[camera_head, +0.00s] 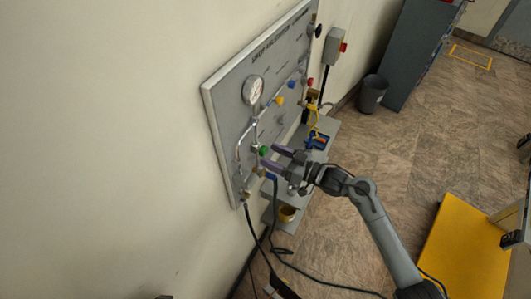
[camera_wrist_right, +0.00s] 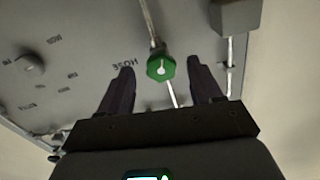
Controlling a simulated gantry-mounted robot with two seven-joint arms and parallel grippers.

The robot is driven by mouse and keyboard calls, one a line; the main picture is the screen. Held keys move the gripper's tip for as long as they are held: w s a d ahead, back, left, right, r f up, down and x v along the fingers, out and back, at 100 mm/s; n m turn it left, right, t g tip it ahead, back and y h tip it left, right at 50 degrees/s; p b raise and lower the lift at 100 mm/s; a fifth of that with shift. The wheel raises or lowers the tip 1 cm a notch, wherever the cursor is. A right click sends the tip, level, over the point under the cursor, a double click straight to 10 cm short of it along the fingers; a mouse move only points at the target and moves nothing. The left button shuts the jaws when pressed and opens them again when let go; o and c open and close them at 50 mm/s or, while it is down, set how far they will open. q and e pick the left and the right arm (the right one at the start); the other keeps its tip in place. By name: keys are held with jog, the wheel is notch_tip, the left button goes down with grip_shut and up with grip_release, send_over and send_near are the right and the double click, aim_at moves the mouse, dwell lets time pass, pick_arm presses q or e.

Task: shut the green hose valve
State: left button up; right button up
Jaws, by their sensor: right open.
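The green hose valve (camera_head: 264,151) is a small green knob on the lower part of the grey wall panel (camera_head: 225,110). In the right wrist view the green knob (camera_wrist_right: 161,68) has a white pointer mark and sits on a thin metal pipe, beside the word HOSE on the panel. My right gripper (camera_head: 270,157) is open, its dark fingers reaching toward the panel close to the knob. In the right wrist view my right gripper (camera_wrist_right: 160,75) has one finger on each side of the knob, with gaps showing between. Whether the fingertips reach its depth I cannot tell. My left gripper is not in view.
A round gauge (camera_head: 253,90), an orange-yellow knob (camera_head: 279,100) and a blue knob (camera_head: 291,84) are higher on the panel. A blue-handled valve (camera_head: 271,177) sits just below my gripper. A grey shelf (camera_head: 326,127) and dark hoses (camera_head: 257,240) are nearby.

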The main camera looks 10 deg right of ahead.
jog(key=b+v, duration=0.1)
jog(key=v, duration=0.6)
dwell(0.3)
